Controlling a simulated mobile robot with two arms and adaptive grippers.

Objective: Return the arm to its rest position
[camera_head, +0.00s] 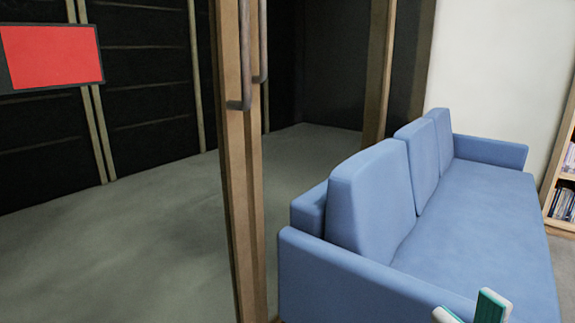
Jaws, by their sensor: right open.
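My right gripper (470,309) shows at the bottom edge, right of centre. Only its fingertips are in view, one whitish and one teal with a pale edge. They stand apart with nothing visible between them. They overlap the near part of the blue sofa in the picture; I cannot tell the distance between them. The rest of my right arm is out of the frame. My left gripper is not in view.
A long blue sofa (470,220) fills the right side. A wooden door frame (241,180) with a dark metal handle stands at centre. Grey floor (130,245) lies clear at left. A red panel (52,55) is at upper left. A bookshelf (565,180) stands far right.

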